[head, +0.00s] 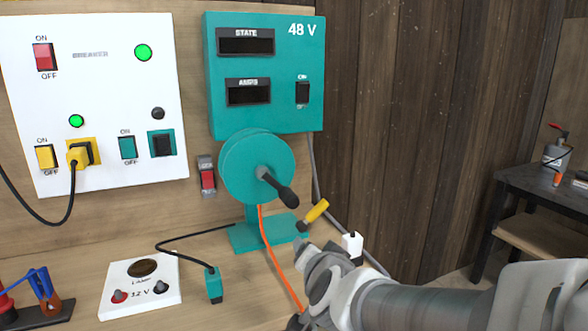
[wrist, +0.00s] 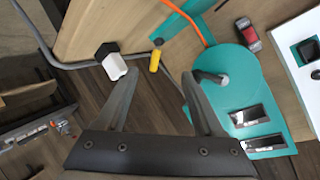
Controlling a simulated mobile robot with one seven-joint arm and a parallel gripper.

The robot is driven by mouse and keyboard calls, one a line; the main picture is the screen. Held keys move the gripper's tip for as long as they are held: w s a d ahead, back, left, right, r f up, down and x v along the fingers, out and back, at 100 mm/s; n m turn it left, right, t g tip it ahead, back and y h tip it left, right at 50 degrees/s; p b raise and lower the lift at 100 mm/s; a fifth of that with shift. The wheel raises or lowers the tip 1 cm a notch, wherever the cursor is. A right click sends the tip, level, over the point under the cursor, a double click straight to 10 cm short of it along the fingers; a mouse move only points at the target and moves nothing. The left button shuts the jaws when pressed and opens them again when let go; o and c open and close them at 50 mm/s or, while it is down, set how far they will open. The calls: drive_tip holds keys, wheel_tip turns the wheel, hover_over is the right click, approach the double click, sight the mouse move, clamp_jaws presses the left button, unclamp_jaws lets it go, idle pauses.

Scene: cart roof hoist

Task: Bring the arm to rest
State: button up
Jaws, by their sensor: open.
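My gripper (wrist: 158,77) is open, with two grey fingers spread apart and nothing between them in the wrist view. In the head view my arm reaches in from the lower right, and its end is in front of the bench, below the teal reel (head: 258,165) with its black crank handle. The reel also shows in the wrist view (wrist: 238,90), beyond the right finger. A yellow handle (head: 316,211) and a white plug-like piece (head: 352,246) are near my gripper. In the wrist view, the white piece (wrist: 115,68) is by the left finger's tip; contact cannot be told.
An orange cable (head: 276,262) runs from the reel down across the bench. A teal 48 V box (head: 265,110) and white breaker panel (head: 110,180) are on the back board. A white 12 V box (head: 140,300) is at left. A dark table (head: 540,195) stands at right.

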drive_tip(key=s+d+f+n+g+h, duration=0.1)
drive_tip(key=s+d+n+g, duration=0.3)
drive_tip(key=s, duration=0.5)
drive_tip(key=s+d+n+g, duration=0.3)
drive_tip(key=s+d, duration=0.3)
drive_tip(key=s, duration=0.3)
wheel_tip(320, 180, up, 15)
drive_tip(key=s+p, duration=0.1)
drive_tip(key=p, duration=1.5)
drive_tip(key=shift+d, duration=0.25)
